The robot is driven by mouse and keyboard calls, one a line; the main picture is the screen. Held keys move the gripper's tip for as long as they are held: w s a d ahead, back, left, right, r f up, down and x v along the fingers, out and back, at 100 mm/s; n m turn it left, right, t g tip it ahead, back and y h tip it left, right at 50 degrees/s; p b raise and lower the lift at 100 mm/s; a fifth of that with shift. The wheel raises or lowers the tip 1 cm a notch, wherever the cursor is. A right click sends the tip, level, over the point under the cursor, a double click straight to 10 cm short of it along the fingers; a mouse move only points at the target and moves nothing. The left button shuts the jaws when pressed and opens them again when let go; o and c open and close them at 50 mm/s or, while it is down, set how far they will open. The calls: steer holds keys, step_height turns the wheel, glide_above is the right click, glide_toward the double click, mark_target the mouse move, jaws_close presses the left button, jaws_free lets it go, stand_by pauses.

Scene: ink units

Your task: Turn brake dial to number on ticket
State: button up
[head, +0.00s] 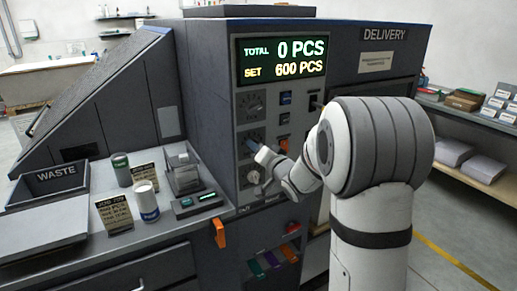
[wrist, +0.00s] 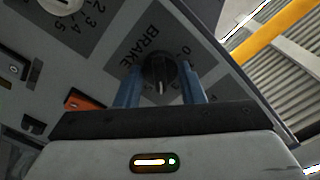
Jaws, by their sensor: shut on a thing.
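The brake dial (wrist: 159,72) is a dark round knob beside the printed word BRAKE in the wrist view. My gripper (wrist: 160,84) has its two blue fingers on either side of the knob and is shut on it. A pale pointer mark on the knob points down in the picture. A 0 shows near the dial, but most of its scale is hidden by the fingers. In the head view my gripper (head: 251,145) is at the control panel, covering the dial there. A job ticket (head: 113,213) stands on the left counter; its small print is too blurred to read.
A display (head: 283,60) reads TOTAL 0 PCS, SET 600 PCS. Another dial (head: 250,103) sits above my gripper. A second card (head: 145,172), ink cans (head: 146,202) and a waste bin (head: 55,180) are on the counter. An orange lever (head: 219,233) juts from its edge.

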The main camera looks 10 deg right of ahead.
stand_by(0.5)
steer(key=o, duration=1)
steer(key=shift+s, duration=0.1)
steer(key=b+v, duration=0.1)
steer(key=v, duration=0.6)
steer(key=shift+s, duration=0.25)
steer(key=shift+d, duration=0.1)
